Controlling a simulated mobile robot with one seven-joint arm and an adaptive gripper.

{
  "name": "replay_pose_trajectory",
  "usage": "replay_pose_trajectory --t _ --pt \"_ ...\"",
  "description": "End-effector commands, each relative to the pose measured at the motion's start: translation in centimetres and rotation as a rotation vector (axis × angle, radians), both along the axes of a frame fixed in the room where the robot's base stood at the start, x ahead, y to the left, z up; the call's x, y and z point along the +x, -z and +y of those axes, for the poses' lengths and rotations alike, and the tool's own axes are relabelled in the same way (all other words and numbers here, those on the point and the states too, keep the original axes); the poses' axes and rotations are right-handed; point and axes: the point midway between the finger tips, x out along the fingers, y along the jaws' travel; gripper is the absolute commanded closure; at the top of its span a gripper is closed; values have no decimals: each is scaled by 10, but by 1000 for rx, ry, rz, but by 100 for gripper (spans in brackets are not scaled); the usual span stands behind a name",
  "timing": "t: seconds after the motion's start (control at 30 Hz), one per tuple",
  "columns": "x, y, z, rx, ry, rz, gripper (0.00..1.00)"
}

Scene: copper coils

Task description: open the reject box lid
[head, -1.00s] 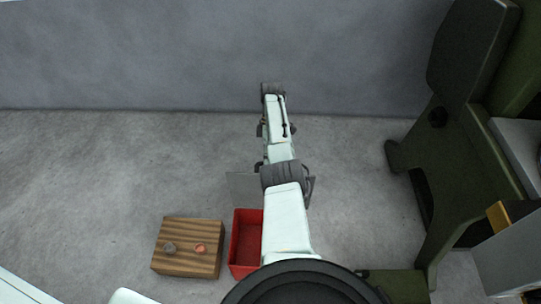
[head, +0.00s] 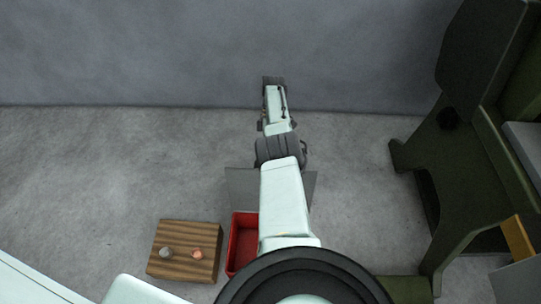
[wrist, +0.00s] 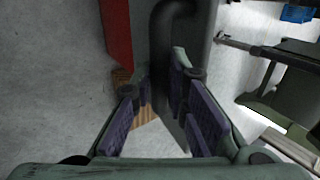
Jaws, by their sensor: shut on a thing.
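The red reject box (head: 236,258) stands on the floor at lower middle in the head view, partly under my arm. Its inside shows, so it is uncovered there. The grey lid (head: 240,187) shows at the box's far side, on both sides of my arm; its exact tilt is hard to tell. In the wrist view the lid (wrist: 203,40) is a grey panel with a dark curved handle (wrist: 160,40), beside the red box wall (wrist: 117,35). My gripper (wrist: 161,82) has its purple-padded fingers shut on the handle. My arm hides the gripper in the head view.
A wooden block (head: 185,236) with two small lumps, one grey (head: 166,253) and one copper-coloured (head: 197,254), stands left of the box. A dark green machine (head: 470,190) stands at right. A grey wall (head: 150,50) closes the back. Floor at left is clear.

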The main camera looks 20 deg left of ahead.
Motion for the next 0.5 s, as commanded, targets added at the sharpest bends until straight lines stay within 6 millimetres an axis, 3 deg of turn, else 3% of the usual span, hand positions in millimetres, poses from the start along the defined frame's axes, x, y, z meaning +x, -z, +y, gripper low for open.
replay_pose_trajectory --t 0.03,0.17,0.2,0.5 --pt "-7 10 -1 -1 -1 15 100" --pt "-7 10 -1 -1 -1 15 100" --pt "-7 10 -1 -1 -1 15 84" --pt "-4 5 -1 -1 0 10 65"
